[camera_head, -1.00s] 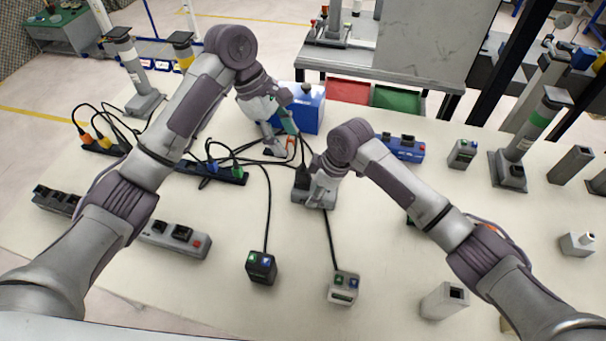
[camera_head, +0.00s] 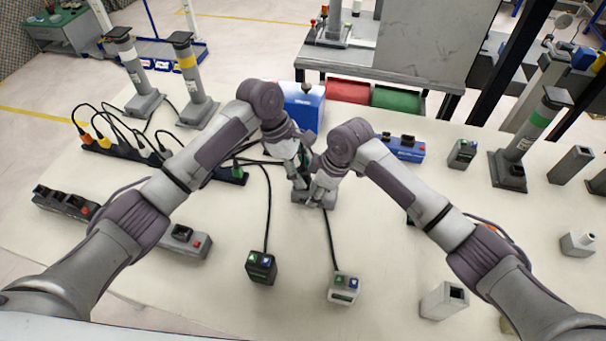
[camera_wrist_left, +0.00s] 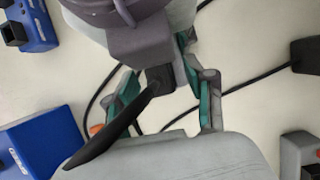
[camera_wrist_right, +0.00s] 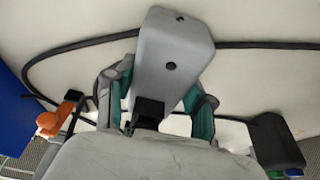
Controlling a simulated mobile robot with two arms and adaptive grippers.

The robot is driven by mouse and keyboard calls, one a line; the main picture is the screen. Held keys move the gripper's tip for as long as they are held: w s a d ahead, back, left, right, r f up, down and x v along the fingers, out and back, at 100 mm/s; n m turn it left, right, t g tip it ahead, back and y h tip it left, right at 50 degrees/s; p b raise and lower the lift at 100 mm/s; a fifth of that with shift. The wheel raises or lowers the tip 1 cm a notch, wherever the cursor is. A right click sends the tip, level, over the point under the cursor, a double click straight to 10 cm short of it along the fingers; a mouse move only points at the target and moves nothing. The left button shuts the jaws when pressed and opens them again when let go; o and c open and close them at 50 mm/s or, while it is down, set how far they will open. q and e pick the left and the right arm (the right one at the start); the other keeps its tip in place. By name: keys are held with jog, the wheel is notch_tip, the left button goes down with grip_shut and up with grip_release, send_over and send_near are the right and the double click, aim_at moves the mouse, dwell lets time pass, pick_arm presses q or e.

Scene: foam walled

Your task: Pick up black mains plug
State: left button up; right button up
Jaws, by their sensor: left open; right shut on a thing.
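A black plug (camera_wrist_left: 160,79) with a black tail running toward the camera lies between the fingers of my left gripper (camera_head: 302,176) in the left wrist view. Those fingers are open, one on each side of it. A grey socket box (camera_head: 318,202) sits on the table under both grippers, and it also shows in the right wrist view (camera_wrist_right: 172,58). My right gripper (camera_head: 319,190) is shut on this grey box, close beside the left one. In the head view the arms mostly hide the plug.
A blue box (camera_head: 305,108) stands just behind the grippers. A small black box (camera_head: 261,268) and a pale box (camera_head: 343,290) with cables lie in front. A grey power strip (camera_head: 182,238) is at left. Loose cables cross around the grippers.

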pick_arm(q)
jog(key=shift+d+f, duration=0.2)
jog(key=shift+f, duration=0.25)
grip_shut()
